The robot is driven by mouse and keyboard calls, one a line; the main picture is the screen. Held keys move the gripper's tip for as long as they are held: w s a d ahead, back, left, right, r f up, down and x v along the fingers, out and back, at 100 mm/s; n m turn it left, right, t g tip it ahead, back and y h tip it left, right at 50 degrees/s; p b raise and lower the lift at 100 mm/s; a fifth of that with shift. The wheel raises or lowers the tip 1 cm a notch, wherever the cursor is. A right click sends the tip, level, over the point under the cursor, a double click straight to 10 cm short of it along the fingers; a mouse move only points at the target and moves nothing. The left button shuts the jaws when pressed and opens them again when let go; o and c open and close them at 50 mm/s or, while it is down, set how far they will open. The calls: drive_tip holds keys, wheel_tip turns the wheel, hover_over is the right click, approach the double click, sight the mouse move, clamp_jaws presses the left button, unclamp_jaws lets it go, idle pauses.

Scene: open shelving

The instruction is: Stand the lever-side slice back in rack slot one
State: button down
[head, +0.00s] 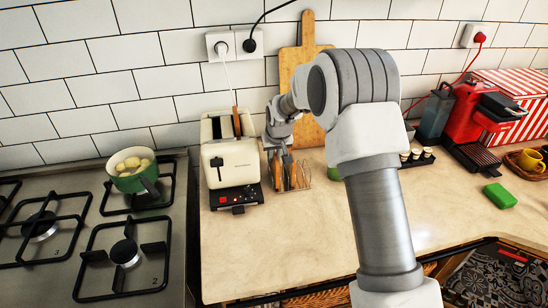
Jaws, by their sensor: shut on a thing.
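The cream toaster (217,163) stands left of my arm, with its black control panel and lever at the front. A brown slice (237,122) sticks up from its top slot. The wire toast rack (307,184) stands on the counter just right of the toaster, with several brown slices (291,177) upright in it. My gripper (279,152) points down over the left end of the rack, shut on a slice (277,171) that appears upright. The fingers partly cover it, and I cannot tell whether its lower edge is in the slot or touches the rack.
A hob with a green pot (137,175) is at the left. A wooden board (299,75) leans on the tiled wall behind the rack. A red coffee machine (470,120) and a green sponge (500,196) are at the right. The front counter (270,245) is clear.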

drive_tip(key=shift+f, duration=0.15)
drive_tip(key=c, duration=0.9)
unclamp_jaws()
